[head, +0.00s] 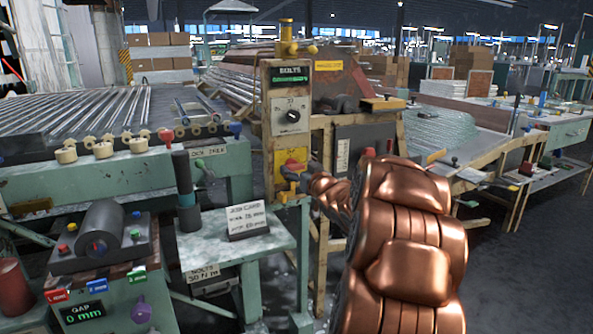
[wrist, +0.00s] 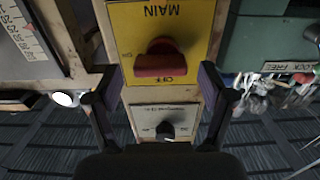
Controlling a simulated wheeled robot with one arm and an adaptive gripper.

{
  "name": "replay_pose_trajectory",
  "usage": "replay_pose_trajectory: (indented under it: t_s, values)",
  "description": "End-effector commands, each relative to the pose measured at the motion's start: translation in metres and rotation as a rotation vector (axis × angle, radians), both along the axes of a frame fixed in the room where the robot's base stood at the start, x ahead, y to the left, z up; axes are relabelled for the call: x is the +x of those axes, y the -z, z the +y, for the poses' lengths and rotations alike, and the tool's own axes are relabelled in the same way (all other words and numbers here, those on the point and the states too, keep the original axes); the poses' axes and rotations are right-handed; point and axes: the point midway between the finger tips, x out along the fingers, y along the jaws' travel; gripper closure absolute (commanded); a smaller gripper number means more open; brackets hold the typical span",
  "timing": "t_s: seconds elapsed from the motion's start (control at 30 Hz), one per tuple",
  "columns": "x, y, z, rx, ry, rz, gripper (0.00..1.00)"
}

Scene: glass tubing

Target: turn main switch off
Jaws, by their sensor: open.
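The main switch is a red knob (wrist: 160,60) on a yellow plate marked MAIN and OFF, upside down in the wrist view. Its handle bar lies crosswise there; which mark it points to I cannot tell. In the head view the yellow plate (head: 281,157) is low on the wooden control post, partly hidden by my gripper (head: 292,176). In the wrist view my gripper (wrist: 157,86) is open and empty. Its two fingertips stand either side of the plate, near the knob and apart from it.
A second plate with a small black knob (wrist: 166,130) is beside the yellow plate. The post bears a green display (head: 291,78) and a black dial (head: 293,115). A small table with a sign card (head: 247,221) stands left of my arm.

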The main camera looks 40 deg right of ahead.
Motion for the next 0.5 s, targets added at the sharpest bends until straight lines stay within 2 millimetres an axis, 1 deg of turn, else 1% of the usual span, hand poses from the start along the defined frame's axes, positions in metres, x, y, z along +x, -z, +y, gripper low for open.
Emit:
replay_pose_trajectory:
  t_s: [0.03, 0.2, 0.5]
  values:
    - [0.005, 0.002, -0.001, -0.001, -0.001, 0.001, 0.19]
    - [0.015, 0.001, -0.004, 0.001, -0.001, 0.003, 0.19]
    - [0.018, 0.000, -0.006, 0.001, 0.000, 0.002, 0.19]
